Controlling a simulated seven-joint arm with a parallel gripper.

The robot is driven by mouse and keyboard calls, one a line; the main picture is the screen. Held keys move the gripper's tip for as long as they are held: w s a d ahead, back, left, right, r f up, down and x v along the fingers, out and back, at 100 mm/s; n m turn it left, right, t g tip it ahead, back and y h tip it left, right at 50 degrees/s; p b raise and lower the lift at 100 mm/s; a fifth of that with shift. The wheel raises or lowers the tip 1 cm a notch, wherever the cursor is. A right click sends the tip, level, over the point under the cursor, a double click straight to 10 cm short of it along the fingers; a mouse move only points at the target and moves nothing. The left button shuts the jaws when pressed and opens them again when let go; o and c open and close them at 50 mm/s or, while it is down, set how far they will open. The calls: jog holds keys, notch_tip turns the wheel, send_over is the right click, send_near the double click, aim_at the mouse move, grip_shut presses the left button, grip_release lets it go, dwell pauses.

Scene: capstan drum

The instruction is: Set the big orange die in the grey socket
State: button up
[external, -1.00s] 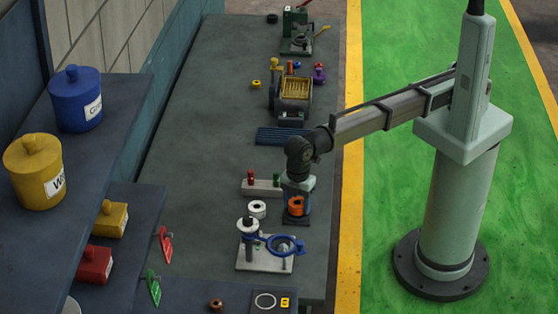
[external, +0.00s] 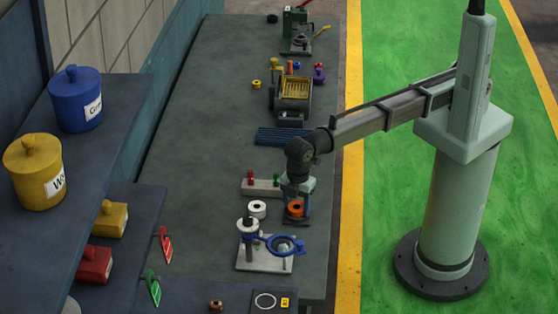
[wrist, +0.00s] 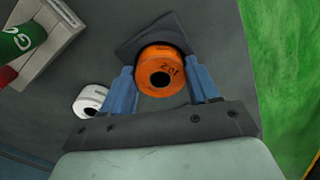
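The orange die (external: 295,209) is a short cylinder with a dark centre hole and dark writing. It sits upright at the dark grey square socket (external: 291,222), near the bench's right edge. In the wrist view the die (wrist: 160,62) stands between my blue fingers, and the socket's corner (wrist: 131,46) shows behind it. My gripper (wrist: 161,72) looks open, with a finger on either side of the die and small gaps beside it. In the external view my gripper (external: 297,190) is just above the die. The die's underside and its depth in the socket are hidden.
A white die (external: 257,209) lies just left of the socket, also in the wrist view (wrist: 88,101). A pale block with red and green pegs (external: 262,187) is behind it. A fixture with a blue ring (external: 285,246) stands in front. The bench is clear farther left.

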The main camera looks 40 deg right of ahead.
jog(key=o, duration=0.3)
jog(key=shift+d+f, duration=0.2)
jog(key=shift+f, duration=0.35)
jog(key=shift+s, duration=0.1)
jog(key=shift+s+d+r, duration=0.1)
jog(key=shift+d, duration=0.05)
jog(key=r, duration=1.3)
jog(key=shift+a+r, duration=0.2)
jog(key=shift+a, duration=0.15)
